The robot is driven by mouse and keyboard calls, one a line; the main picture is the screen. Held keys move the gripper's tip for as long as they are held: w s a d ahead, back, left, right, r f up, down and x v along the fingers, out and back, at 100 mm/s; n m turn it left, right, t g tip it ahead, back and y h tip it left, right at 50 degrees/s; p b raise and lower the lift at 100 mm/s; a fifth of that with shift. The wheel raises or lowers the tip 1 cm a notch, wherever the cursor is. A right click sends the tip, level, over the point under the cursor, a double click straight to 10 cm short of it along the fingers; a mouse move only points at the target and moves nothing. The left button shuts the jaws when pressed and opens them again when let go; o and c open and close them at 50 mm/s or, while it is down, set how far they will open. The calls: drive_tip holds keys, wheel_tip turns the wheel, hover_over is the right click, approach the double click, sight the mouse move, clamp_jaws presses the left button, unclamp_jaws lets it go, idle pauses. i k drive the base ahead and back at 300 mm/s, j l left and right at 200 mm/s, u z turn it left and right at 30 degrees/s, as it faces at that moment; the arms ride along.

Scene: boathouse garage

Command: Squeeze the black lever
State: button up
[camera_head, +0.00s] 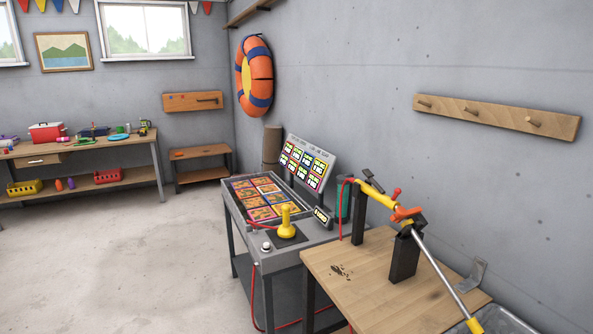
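A spray-lance-like tool lies across two black posts on a wooden bench (375,285) at the right. It has a yellow body (372,187), a red knob, an orange part (404,214) and a long silver tube (440,268) ending in yellow at the bottom edge. A small dark, tilted piece (374,174) stands above the yellow body and looks like the black lever. Another dark piece is by the orange part, so I cannot be sure which is the lever. My gripper is not in view.
A console (262,248) with a yellow joystick (286,222) stands left of the bench. A red hose (254,290) hangs beside it. A metal tray (505,318) is at the lower right. A laden workbench (75,149) is at the far left. The floor at left is clear.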

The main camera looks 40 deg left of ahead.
sight(369, 175)
drive_tip(key=u, duration=0.85)
drive_tip(key=z, duration=0.5)
drive_tip(key=i+j+z, duration=0.25)
drive_tip(key=j, duration=0.2)
drive_tip(key=j+z, duration=0.3)
drive_tip(key=j, duration=0.15)
drive_tip(key=j+z, duration=0.25)
drive_tip(key=j, duration=0.25)
drive_tip(key=j+z, duration=0.35)
drive_tip(key=j, duration=3.7)
